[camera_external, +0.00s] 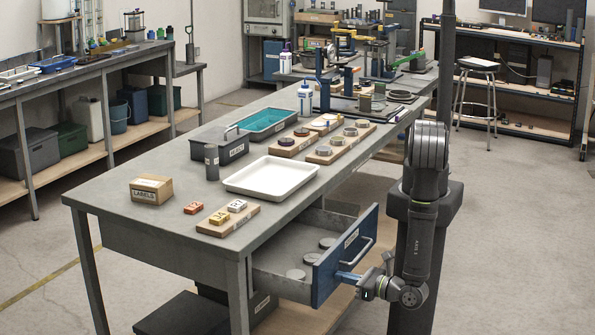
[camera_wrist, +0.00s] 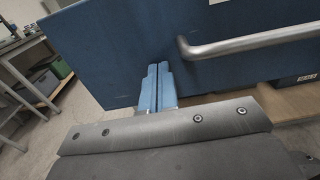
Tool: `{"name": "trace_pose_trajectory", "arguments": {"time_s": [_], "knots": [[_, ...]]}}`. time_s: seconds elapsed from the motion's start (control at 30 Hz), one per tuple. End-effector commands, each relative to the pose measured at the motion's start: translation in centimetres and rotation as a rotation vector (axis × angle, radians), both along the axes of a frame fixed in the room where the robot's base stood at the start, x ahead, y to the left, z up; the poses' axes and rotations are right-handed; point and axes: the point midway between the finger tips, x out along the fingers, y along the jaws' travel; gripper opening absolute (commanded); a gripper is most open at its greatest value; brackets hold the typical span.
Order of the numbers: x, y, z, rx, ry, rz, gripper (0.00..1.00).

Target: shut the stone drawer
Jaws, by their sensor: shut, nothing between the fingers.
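The stone drawer (camera_external: 277,276) stands pulled out from under the grey workbench, with several round stone discs inside it. Its blue front (camera_external: 328,276) carries a white label and a grey bar handle (camera_external: 361,257). My gripper (camera_external: 346,279) is in front of the blue face, below the handle, with its blue fingers shut and empty. In the wrist view the shut fingers (camera_wrist: 157,88) point at the blue front (camera_wrist: 105,55), left of the handle's end (camera_wrist: 250,43). The tips look at or very near the face; I cannot tell whether they touch.
The workbench top (camera_external: 150,222) above the drawer holds a white tray (camera_external: 270,177), a cardboard box (camera_external: 151,189) and a wooden board with small yellow blocks (camera_external: 228,218). A dark box lies on the floor under the bench. Floor right of my arm is clear.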

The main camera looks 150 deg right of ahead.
Motion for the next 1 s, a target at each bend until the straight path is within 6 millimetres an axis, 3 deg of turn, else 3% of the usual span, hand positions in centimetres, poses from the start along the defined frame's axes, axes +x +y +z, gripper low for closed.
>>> {"name": "trace_pose_trajectory", "arguments": {"time_s": [0.3,0.6,0.8,1.0], "knots": [[-0.2,-8.6,0.0,0.0,0.0,-0.008,0.0],[-0.1,-15.7,0.0,0.0,-0.001,-0.006,0.0],[-0.1,-18.7,0.0,0.0,-0.001,-0.003,0.0],[0.0,-20.1,0.0,0.0,-0.001,-0.001,0.0]]}}
